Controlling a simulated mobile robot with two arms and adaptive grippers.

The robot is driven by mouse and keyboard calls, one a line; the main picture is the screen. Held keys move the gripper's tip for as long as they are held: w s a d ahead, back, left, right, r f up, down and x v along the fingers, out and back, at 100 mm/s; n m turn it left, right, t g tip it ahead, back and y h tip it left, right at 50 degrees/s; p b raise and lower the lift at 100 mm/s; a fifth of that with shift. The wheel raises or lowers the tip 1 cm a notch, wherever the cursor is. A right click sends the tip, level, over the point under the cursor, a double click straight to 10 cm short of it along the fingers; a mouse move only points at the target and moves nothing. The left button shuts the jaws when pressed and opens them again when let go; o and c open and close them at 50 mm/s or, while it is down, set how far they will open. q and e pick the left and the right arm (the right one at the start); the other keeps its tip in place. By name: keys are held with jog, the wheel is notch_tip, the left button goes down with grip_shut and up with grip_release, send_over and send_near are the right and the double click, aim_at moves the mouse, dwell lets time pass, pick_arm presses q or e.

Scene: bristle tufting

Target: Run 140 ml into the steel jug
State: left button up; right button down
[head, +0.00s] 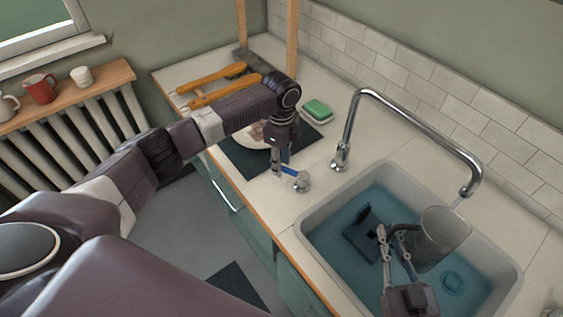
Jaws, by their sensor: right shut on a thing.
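The steel jug (441,238) is upright over the sink (309,232), below and close to the mouth of the chrome spout (469,184). My right gripper (396,240) is shut on the jug's handle at its left side.
A green sponge (317,110) lies behind the left arm. A plate (254,138) on a dark mat is partly hidden by that arm. Orange-handled tools (215,78) lie further back. The spout arches over the sink. A dark shape (366,236) shows in the sink.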

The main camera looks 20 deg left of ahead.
pick_arm(q)
notch_tip(320, 180, up, 12)
pick_arm(e)
jog(key=shift+r, duration=0.1)
dwell(0.4)
jog(key=w+d, duration=0.3)
jog(key=w, duration=0.5)
dwell(0.4)
dwell(0.4)
